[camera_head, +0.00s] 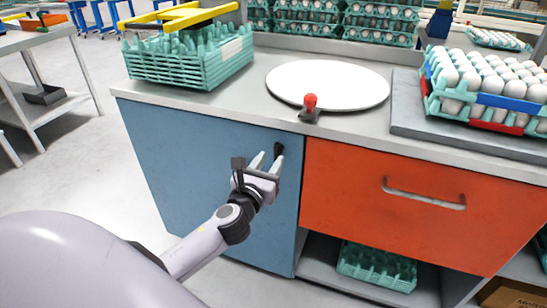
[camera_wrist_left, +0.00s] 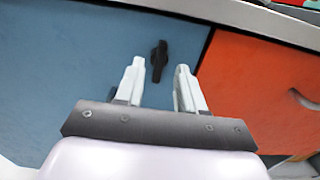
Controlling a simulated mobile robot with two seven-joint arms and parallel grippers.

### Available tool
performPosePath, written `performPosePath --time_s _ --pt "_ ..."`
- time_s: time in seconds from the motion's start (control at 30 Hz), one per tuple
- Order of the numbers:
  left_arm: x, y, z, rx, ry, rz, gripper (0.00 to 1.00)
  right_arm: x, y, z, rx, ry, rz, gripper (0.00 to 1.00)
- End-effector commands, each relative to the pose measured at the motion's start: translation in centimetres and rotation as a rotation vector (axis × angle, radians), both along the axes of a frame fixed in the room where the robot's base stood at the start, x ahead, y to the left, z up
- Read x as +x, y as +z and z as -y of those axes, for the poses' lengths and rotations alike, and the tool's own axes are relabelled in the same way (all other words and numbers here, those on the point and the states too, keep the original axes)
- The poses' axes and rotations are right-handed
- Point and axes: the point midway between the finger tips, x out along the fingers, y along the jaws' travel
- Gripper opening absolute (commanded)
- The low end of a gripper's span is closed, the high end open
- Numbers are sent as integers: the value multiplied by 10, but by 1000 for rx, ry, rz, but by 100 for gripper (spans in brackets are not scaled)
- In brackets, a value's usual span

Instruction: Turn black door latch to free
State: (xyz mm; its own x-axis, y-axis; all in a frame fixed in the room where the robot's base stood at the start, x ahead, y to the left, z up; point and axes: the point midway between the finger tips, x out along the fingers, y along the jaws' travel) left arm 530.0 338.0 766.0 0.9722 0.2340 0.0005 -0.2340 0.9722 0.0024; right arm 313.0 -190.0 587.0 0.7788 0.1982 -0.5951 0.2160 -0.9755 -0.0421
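The black door latch (camera_head: 279,150) is on the blue door (camera_head: 190,150), near its upper right corner. In the left wrist view the latch (camera_wrist_left: 159,61) stands nearly upright, tilted slightly, on the blue face (camera_wrist_left: 90,50). My left gripper (camera_head: 266,161) is in front of the door with its fingers pointing at the latch. In the wrist view the left gripper (camera_wrist_left: 158,78) is open, and the latch shows between and just beyond the two fingertips. I cannot tell whether a finger touches it. My right gripper is not in view.
The counter above holds a white round plate (camera_head: 328,85), a red-knobbed lever (camera_head: 310,103), stacked green trays (camera_head: 190,60) and an egg tray (camera_head: 485,90).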

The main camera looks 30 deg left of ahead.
Motion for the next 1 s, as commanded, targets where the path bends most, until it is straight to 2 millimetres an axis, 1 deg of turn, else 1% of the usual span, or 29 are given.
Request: performPosePath --time_s 0.03,0.1,0.23,0.37,0.6,0.67,0.7,0.73,1.0 --pt "7 0 -2 -1 1 1 38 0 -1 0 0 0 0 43" --pt "14 0 -3 0 1 1 38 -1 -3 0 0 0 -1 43" --pt "23 0 -5 -2 -1 0 38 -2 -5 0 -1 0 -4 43" --pt "27 0 -6 -2 -1 -1 38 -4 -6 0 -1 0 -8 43" --pt "27 0 -6 -2 -1 -1 38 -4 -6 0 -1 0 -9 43" --pt "27 0 -6 -2 -1 -1 19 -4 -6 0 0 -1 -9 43" --pt "27 0 -6 -2 -1 -1 6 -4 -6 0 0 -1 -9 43" --pt "27 0 -6 -2 -1 -1 0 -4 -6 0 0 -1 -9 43" --pt "27 0 -6 -11 0 2 0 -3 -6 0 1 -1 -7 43"
